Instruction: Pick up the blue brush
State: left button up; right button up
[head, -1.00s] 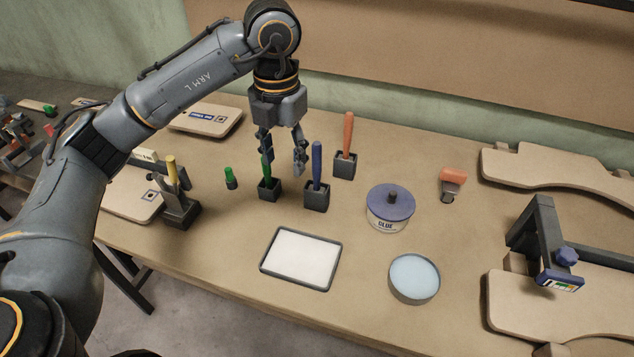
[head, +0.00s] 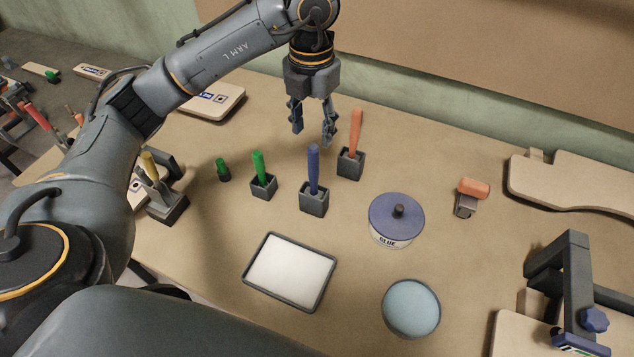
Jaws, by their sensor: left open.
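The blue brush (head: 313,168) stands upright in a small dark square holder (head: 314,203) near the middle of the table, with only its handle showing. My left gripper (head: 312,138) points down with its fingers apart and nothing between them. In the picture its fingertips are just above the top of the blue handle; they do not appear to touch it. My right gripper is not in view.
A green brush (head: 259,167) stands in a holder to the left, and an orange brush (head: 356,130) in one to the right. A glue tub (head: 397,220), a white tray (head: 291,271) and a round blue dish (head: 411,308) lie nearer. A dark clamp (head: 569,275) stands at right.

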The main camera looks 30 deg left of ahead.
aim_at(312, 147)
pick_arm(q)
notch_tip(312, 147, down, 6)
jog(key=shift+s+r+p, duration=0.1)
jog(key=shift+r+p, duration=0.15)
jog(key=shift+p, duration=0.4)
jog(key=shift+f, duration=0.2)
notch_tip(312, 147, down, 4)
jog(key=p, duration=0.2)
jog(key=shift+f+p, duration=0.1)
jog(key=shift+p, duration=0.25)
jog(key=shift+f, duration=0.5)
jog(key=shift+c, duration=0.2)
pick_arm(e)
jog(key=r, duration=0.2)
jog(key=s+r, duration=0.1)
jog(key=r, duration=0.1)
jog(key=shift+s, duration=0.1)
pick_arm(q)
grip_shut()
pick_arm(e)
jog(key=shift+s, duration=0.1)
